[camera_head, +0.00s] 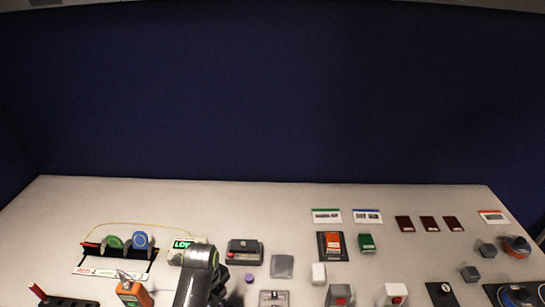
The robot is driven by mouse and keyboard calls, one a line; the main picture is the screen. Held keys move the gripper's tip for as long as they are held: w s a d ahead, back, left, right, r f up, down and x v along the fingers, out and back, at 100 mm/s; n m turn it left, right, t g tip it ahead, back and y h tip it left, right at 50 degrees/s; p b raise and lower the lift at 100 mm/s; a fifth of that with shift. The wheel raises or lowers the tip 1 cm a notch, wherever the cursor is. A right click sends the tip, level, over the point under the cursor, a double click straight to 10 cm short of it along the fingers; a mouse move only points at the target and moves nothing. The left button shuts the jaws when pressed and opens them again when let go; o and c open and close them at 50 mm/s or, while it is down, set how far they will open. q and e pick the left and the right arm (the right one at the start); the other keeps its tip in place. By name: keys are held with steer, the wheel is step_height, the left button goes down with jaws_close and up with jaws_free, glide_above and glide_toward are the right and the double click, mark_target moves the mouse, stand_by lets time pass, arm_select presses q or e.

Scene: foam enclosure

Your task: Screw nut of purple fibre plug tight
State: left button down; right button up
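A small purple round piece (249,278), which looks like the nut or plug, is on the pale table left of centre, near the front. It is too small to tell nut from plug or how tightly they are joined. My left arm rises from the bottom edge just left of it. The dark end of that arm, with my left gripper (221,287), is beside the purple piece, with a small gap in the picture. The fingers are too dark and small to tell whether they are open or shut. My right gripper is not in view.
A dark grey box with a red button (244,252) stands just behind the purple piece. A grey square block (282,266) is to its right. An orange device (133,293) and a rack with green and blue discs (126,244) are left. Several switches and boxes fill the right side.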

arm_select(q)
steer(key=shift+f, duration=1)
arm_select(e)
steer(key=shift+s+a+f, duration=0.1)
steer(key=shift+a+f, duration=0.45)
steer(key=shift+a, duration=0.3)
arm_select(q)
steer(key=shift+s+d, duration=0.1)
steer(key=shift+d, duration=0.1)
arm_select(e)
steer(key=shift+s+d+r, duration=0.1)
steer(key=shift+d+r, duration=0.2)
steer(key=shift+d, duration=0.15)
arm_select(q)
steer(key=shift+d+p, duration=0.15)
steer(key=shift+p, duration=0.3)
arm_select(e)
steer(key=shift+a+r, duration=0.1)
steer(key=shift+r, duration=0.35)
